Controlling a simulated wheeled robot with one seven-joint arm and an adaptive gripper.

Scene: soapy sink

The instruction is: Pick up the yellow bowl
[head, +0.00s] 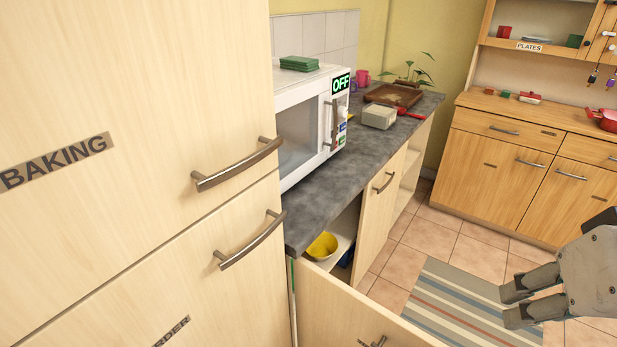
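The yellow bowl (322,246) sits on a shelf inside the open cabinet below the grey counter. Its lower part is partly hidden by the open cabinet door (345,315) in front of it. My gripper (515,306) is at the lower right, over the floor and striped rug, well apart from the bowl. Its two fingers are spread with nothing between them.
A tall wooden cupboard (140,60) fills the left. A white microwave (302,85) stands on the grey counter (350,165) above the bowl. A dark blue item (347,257) is beside the bowl. Tiled floor and a striped rug (440,300) lie clear.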

